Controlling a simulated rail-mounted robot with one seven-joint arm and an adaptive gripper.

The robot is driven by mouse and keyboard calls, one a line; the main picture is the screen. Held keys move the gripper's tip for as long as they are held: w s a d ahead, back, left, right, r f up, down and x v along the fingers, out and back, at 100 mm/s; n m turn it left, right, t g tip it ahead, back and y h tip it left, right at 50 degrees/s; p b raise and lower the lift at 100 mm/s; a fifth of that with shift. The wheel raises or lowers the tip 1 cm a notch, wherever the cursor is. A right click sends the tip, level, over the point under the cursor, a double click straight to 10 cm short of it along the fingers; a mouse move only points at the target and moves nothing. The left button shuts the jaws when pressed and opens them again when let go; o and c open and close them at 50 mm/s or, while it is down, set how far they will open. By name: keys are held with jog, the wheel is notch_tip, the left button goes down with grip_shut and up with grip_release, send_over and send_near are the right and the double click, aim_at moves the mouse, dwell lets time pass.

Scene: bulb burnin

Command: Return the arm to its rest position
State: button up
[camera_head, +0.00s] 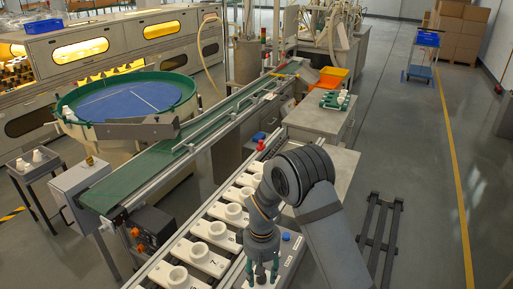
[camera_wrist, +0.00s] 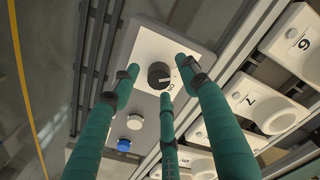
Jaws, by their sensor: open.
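My arm reaches down at the lower middle of the head view, ending in my gripper (camera_head: 262,272), which has three teal fingers. I cannot tell whether any fingertip touches the knob or plate. Beside the knob are a white button (camera_wrist: 135,121) and a blue button (camera_wrist: 124,145). The blue button also shows in the head view (camera_head: 286,236), just right of my gripper.
A row of numbered white sockets (camera_head: 208,257) runs left of my gripper. A green conveyor (camera_head: 150,167) and a blue round bowl (camera_head: 130,100) lie farther left. A grey table (camera_head: 318,118) with a green rack stands behind my arm. A dark floor frame (camera_head: 380,230) lies right.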

jog(key=m+p, duration=0.1)
jog(key=m, duration=0.4)
jog(key=shift+r+p, duration=0.2)
jog(key=shift+p, duration=0.1)
jog(key=m+p, duration=0.3)
jog(key=m, duration=0.3)
jog(key=shift+d, duration=0.1)
notch_tip(320, 180, up, 10)
jog(key=b, duration=0.1)
jog(key=shift+f+m+b, duration=0.15)
jog(key=shift+m+b, duration=0.15)
